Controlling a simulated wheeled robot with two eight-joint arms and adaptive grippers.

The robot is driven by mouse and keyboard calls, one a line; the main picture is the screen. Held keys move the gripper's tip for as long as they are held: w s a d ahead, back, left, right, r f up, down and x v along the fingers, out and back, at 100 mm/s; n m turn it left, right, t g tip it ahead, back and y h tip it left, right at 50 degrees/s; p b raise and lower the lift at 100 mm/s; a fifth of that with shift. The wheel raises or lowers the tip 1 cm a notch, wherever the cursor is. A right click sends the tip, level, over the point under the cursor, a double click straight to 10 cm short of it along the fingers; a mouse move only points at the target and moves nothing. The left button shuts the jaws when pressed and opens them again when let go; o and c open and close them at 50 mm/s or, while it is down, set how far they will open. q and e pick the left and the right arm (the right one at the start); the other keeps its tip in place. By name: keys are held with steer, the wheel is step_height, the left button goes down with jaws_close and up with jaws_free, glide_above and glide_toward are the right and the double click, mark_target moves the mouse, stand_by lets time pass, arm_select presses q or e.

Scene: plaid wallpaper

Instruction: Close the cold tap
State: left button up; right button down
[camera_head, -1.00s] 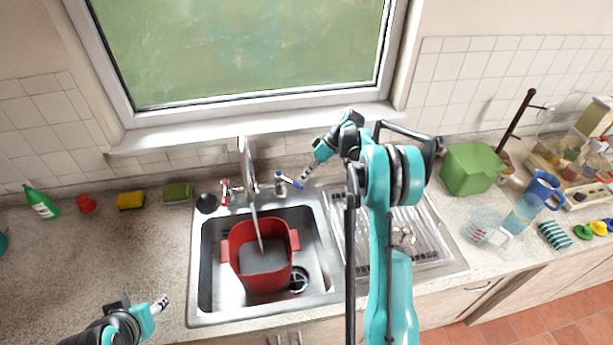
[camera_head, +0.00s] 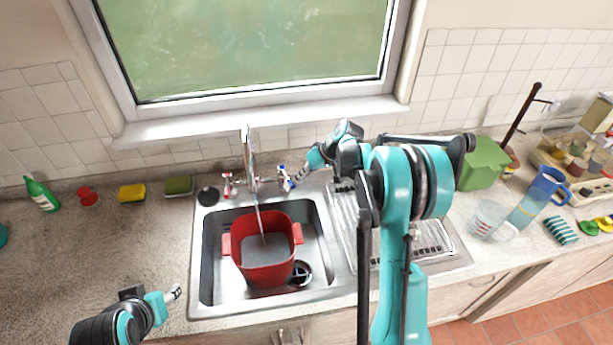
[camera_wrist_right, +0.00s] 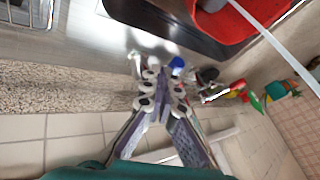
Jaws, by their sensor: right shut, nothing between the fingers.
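The cold tap (camera_head: 284,178) has a blue handle and stands right of the tall spout (camera_head: 249,160). Its handle also shows in the right wrist view (camera_wrist_right: 177,65). My right gripper (camera_head: 299,176) is shut and empty, with its fingertips close beside the blue handle on its right; I cannot tell whether they touch. A stream of water (camera_head: 260,219) runs from the spout into a red pot (camera_head: 264,266) in the sink (camera_head: 208,270). My left gripper (camera_head: 175,292) is over the counter left of the sink; its fingers are too small to judge.
The red-handled tap (camera_head: 227,184) stands left of the spout. Sponges (camera_head: 132,193) and a green bottle (camera_head: 41,193) are on the left counter. A green box (camera_head: 482,165) and a blue jug (camera_head: 538,197) are on the right. The window sill (camera_head: 260,122) is behind.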

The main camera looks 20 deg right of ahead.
steer(key=shift+s+a+m+t+h+b, duration=0.15)
steer(key=shift+a+m, duration=0.1)
steer(key=shift+a, duration=0.35)
steer(key=shift+s+a+m+t+h+b, duration=0.15)
steer(key=shift+a+m, duration=0.1)
steer(key=shift+a, duration=0.3)
steer(key=shift+r, duration=0.1)
